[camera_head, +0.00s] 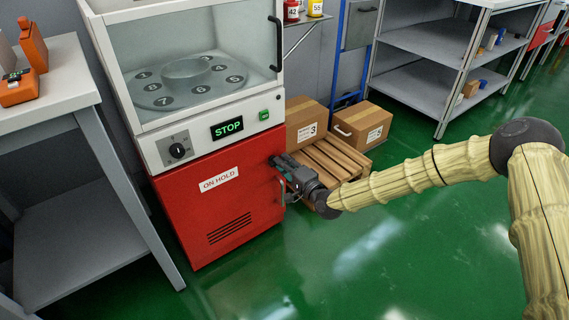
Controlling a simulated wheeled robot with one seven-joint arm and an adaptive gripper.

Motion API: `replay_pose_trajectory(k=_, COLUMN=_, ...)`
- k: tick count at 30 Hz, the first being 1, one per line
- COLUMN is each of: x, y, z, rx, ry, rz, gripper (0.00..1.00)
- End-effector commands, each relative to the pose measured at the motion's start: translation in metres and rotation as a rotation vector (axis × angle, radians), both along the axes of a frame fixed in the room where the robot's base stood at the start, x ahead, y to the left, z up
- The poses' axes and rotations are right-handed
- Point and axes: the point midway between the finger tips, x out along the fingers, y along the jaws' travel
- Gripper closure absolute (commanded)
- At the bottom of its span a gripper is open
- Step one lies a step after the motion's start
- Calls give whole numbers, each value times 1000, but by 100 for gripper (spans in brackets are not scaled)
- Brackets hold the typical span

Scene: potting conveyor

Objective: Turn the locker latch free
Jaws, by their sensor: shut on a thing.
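The red locker (222,215) is the lower part of a white-topped machine and bears an "ON HOLD" label (219,179). Its door looks shut. My gripper (277,162) is at the locker's upper right edge, with its fingers at the front face there. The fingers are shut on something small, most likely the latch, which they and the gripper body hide. How far the latch is turned cannot be seen. A pale vertical handle (282,190) shows just below the gripper on the locker's right edge.
Above the locker are a dark knob (177,150), a green "STOP" display (227,128) and a green button (264,115). Cardboard boxes (304,121) stand on a wooden pallet (335,155) behind my gripper. A grey table (55,75) stands left. The green floor in front is clear.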

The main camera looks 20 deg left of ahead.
Motion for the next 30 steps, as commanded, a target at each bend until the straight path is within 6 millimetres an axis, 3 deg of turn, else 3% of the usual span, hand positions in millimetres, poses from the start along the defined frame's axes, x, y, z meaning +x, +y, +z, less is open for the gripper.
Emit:
replay_pose_trajectory(k=22, x=-3, y=4, z=-1, rx=51, ry=66, rz=7, gripper=100)
replay_pose_trajectory(k=23, x=-3, y=4, z=-1, rx=51, ry=66, rz=6, gripper=82)
replay_pose_trajectory(k=25, x=-3, y=3, z=-1, rx=51, ry=67, rz=5, gripper=69)
replay_pose_trajectory(k=30, x=-1, y=0, z=-1, rx=50, ry=66, rz=1, gripper=66)
